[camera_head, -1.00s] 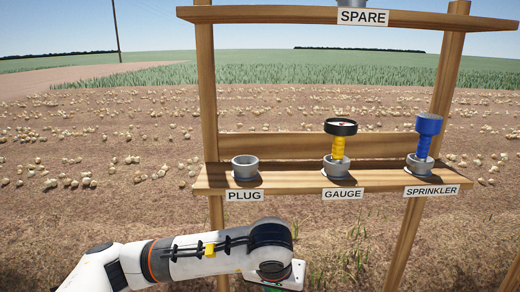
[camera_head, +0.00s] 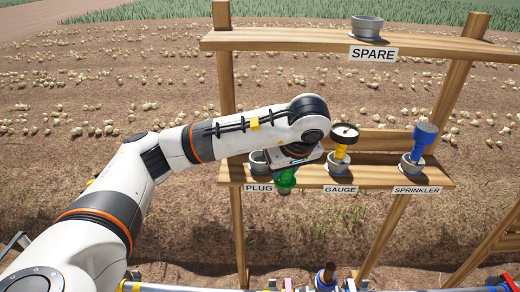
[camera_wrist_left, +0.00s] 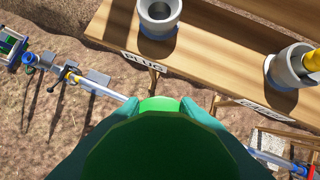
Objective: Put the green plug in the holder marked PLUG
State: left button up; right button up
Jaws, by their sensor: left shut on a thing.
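The green plug (camera_head: 287,179) is held in my left gripper (camera_head: 288,168), which is shut on it. It hangs in front of the shelf's front edge, just right of the PLUG label. In the left wrist view the green plug (camera_wrist_left: 160,148) fills the bottom middle. The grey holder marked PLUG (camera_head: 258,163) is on the lower shelf, partly hidden by my gripper in the head view. In the left wrist view the holder (camera_wrist_left: 158,17) is empty and lies beyond the plug, apart from it. My right gripper is not in view.
The GAUGE holder (camera_head: 338,166) with a black and yellow gauge (camera_head: 343,138) stands right of the plug. The SPRINKLER holder (camera_head: 412,165) bears a blue sprinkler (camera_head: 424,137). An upper shelf (camera_head: 300,40) carries the SPARE holder (camera_head: 367,27). Pipes with fittings (camera_head: 326,277) run low in front.

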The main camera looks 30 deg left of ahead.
pick_arm(q)
jog(key=w+a+f+p, duration=0.1)
jog(key=w+a, duration=0.2)
jog(key=a, duration=0.1)
jog(key=w+a+f+p, duration=0.1)
jog(key=w+a+p, duration=0.1)
jog(key=a, duration=0.3)
jog(key=w+a+f+p, duration=0.1)
jog(key=w+a, duration=0.3)
jog(key=shift+w+a, duration=0.2)
jog(key=shift+w, duration=0.2)
jog(key=shift+f, duration=0.3)
jog(key=shift+f, duration=0.1)
jog(key=shift+f, duration=0.25)
jog(key=o, duration=1)
jog(key=shift+o, duration=0.2)
